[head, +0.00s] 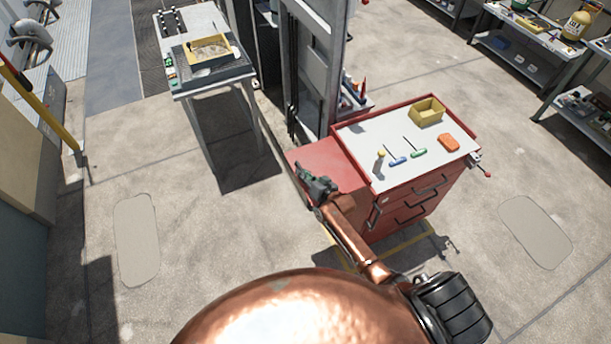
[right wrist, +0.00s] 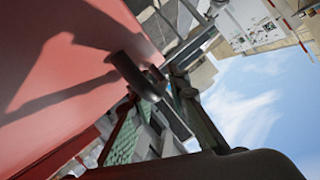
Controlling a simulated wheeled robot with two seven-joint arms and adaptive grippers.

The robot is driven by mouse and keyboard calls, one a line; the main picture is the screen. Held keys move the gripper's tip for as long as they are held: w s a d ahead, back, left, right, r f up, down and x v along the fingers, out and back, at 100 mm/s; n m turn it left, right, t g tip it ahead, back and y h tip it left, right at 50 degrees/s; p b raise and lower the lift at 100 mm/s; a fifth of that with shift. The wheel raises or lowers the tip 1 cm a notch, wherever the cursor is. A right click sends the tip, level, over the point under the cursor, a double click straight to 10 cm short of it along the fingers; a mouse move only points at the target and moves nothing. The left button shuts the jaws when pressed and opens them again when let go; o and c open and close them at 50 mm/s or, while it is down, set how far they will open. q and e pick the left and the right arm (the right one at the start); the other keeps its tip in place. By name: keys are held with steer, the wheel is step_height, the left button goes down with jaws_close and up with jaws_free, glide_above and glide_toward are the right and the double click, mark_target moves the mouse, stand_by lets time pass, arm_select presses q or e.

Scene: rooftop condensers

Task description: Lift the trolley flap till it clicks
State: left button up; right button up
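The red trolley (head: 415,205) stands right of centre in the head view, with a pale top and several drawers. Its red flap (head: 328,162) sticks out from the left side, spread outward rather than hanging straight down; I cannot tell if it is fully level. My right gripper (head: 318,187) is at the flap's near outer corner and covers part of it. In the right wrist view, a broad red surface (right wrist: 60,60), likely the flap, fills the upper left, close beside the dark gripper fingers (right wrist: 155,85). Contact and finger opening are unclear. My left gripper is out of view.
On the trolley top are a yellow bin (head: 426,110), an orange item (head: 449,143) and small hand tools. A grey cabinet or frame (head: 318,60) stands close behind the flap. A workbench (head: 215,85) is at back left. Floor at left is clear.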

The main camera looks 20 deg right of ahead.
steer(key=v, duration=1.2)
steer(key=shift+a+f, duration=0.1)
steer(key=shift+s, duration=0.1)
